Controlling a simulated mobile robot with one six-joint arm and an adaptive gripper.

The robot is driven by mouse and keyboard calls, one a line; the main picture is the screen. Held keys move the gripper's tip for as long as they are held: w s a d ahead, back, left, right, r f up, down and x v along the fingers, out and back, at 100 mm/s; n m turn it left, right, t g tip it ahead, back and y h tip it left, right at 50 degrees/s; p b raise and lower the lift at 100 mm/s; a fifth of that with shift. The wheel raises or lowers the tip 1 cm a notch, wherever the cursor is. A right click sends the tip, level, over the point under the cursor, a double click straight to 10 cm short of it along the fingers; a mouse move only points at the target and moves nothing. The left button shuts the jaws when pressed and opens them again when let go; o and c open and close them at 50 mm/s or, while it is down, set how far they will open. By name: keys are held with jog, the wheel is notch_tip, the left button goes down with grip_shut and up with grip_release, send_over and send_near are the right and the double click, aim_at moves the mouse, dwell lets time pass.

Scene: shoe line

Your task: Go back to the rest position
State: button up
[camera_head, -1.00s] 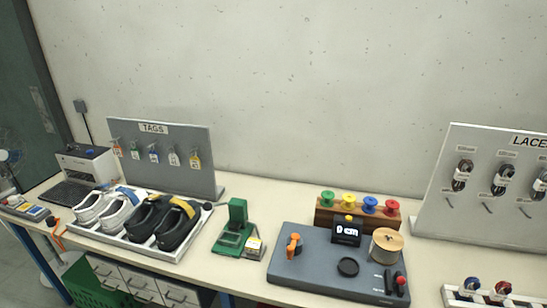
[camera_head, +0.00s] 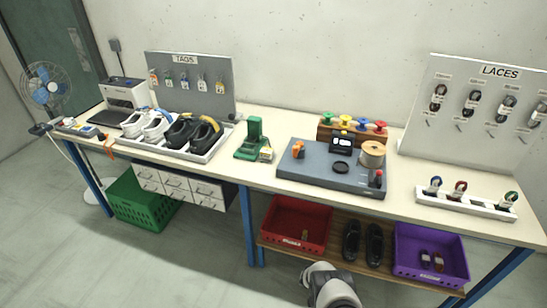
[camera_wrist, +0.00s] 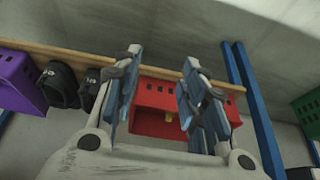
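My gripper (camera_wrist: 161,78) shows in the wrist view with its two blue-grey fingers spread apart and nothing between them. Behind the fingers, at some distance, is the red crate (camera_wrist: 152,93) on the low shelf. In the head view only a white and grey part of my arm shows at the bottom edge, in front of the bench; the fingertips cannot be made out there.
The workbench (camera_head: 290,186) runs along the wall with shoes, a green press (camera_head: 251,140) and a grey station (camera_head: 320,172) on it. Below are a green crate (camera_head: 140,212), a red crate (camera_head: 290,240), black shoes and a purple crate (camera_head: 430,270). Open floor lies in front.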

jog(key=w+d+r, duration=0.1)
jog(key=w+r, duration=0.3)
jog(key=r, duration=0.4)
jog(key=w+d+r+h, duration=0.1)
jog(key=w+r, duration=0.3)
jog(key=r, duration=0.4)
jog(key=w+d+r, duration=0.1)
jog(key=w+r, duration=0.4)
jog(key=r, duration=0.3)
jog(key=s+d+r+h+b, duration=0.1)
jog(key=s+r, duration=0.1)
jog(key=r, duration=1.1)
jog(key=s+r+b, duration=0.1)
jog(key=s+r, duration=0.1)
jog(key=r, duration=1.1)
jog(key=s+a+r+n+y+b, duration=0.1)
jog(key=s+r, duration=1.8)
jog(key=s+a+n+y, duration=0.1)
jog(key=s+a, duration=0.1)
jog(key=s, duration=1)
jog(key=s+a+n+y+b, duration=0.1)
jog(key=s+a, duration=0.2)
jog(key=s, duration=0.9)
jog(key=shift+s+n, duration=0.3)
